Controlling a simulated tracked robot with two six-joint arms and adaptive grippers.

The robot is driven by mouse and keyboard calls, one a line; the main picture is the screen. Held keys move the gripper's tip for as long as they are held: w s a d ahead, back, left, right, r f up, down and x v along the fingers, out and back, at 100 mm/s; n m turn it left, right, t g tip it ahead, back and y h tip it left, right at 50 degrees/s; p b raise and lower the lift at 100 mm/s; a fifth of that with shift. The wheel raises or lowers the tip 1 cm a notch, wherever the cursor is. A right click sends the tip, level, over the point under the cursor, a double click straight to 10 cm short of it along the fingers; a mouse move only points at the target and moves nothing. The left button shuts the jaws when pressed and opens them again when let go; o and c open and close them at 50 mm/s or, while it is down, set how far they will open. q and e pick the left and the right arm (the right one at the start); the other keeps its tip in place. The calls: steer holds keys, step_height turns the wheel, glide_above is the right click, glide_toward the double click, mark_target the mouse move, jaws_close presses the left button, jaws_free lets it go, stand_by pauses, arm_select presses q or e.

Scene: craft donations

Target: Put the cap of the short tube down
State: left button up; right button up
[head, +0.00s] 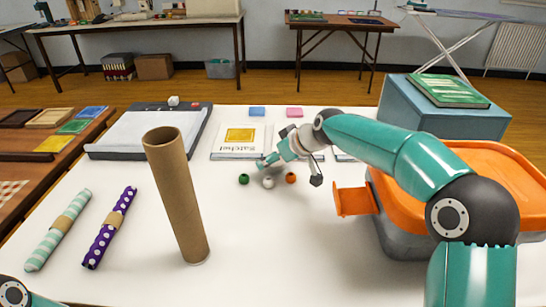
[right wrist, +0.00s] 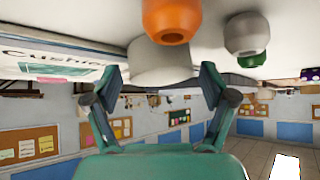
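A pale round cap (right wrist: 160,62) shows between the two fingers of my right gripper (right wrist: 160,85) in the right wrist view. The fingers stand apart, with a narrow gap on each side of the cap. The cap appears to be at the white tabletop, which is at the top of that view. In the head view my right gripper (head: 290,172) is low over the table, and I cannot make out the cap there. A brown cardboard tube (head: 178,195) stands upright, left of the gripper. I cannot identify a separate short tube. My left gripper is out of view.
A grey bin with an orange rim (head: 352,200) stands right. Two wrapped rolls (head: 58,230) (head: 110,227) lie left. A paper trimmer (head: 150,132) is behind. The front middle is clear.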

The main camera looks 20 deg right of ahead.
steer(key=shift+r, duration=0.15)
steer(key=shift+r+p, duration=0.25)
steer(key=shift+p, duration=0.1)
steer(key=p+v, duration=0.1)
steer(key=v, duration=1.1)
steer(key=shift+f, duration=0.1)
